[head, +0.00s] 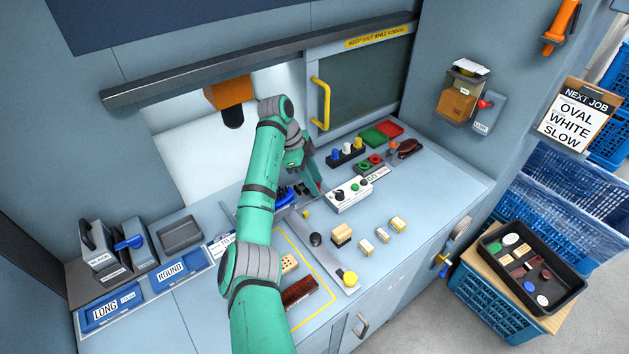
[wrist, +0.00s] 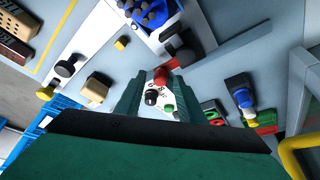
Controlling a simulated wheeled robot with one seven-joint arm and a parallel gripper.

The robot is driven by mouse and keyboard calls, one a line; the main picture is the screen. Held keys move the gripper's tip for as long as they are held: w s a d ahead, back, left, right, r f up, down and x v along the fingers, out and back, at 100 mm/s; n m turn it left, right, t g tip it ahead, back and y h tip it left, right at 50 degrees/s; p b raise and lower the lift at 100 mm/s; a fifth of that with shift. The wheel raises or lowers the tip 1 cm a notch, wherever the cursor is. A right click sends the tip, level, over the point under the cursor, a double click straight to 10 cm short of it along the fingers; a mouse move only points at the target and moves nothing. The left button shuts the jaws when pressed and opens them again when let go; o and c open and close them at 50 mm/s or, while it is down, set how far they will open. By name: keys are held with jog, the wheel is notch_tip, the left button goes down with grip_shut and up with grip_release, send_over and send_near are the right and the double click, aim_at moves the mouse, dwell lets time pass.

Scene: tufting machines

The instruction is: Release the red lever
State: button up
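A red lever end (wrist: 162,76) shows between the fingertips of my gripper (wrist: 160,88) in the wrist view. Gaps show on both sides of it, so the fingers look open and apart from it. In the head view my gripper (head: 311,177) points down at the bench, just left of a white control box (head: 350,195) with black and green knobs. The lever's base and most of its arm are hidden in the head view by my gripper. The white box also shows beyond the fingers in the wrist view (wrist: 153,86).
Right of the gripper stand a block with blue, white and yellow knobs (head: 346,152) and green and red trays (head: 373,137). A yellow handle (head: 321,103) is on the screen behind. A black round knob (head: 316,239) and small blocks (head: 341,234) lie in front.

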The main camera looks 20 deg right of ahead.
jog(key=v, duration=1)
jog(key=shift+r, duration=0.4)
jog(key=shift+w+a, duration=0.1)
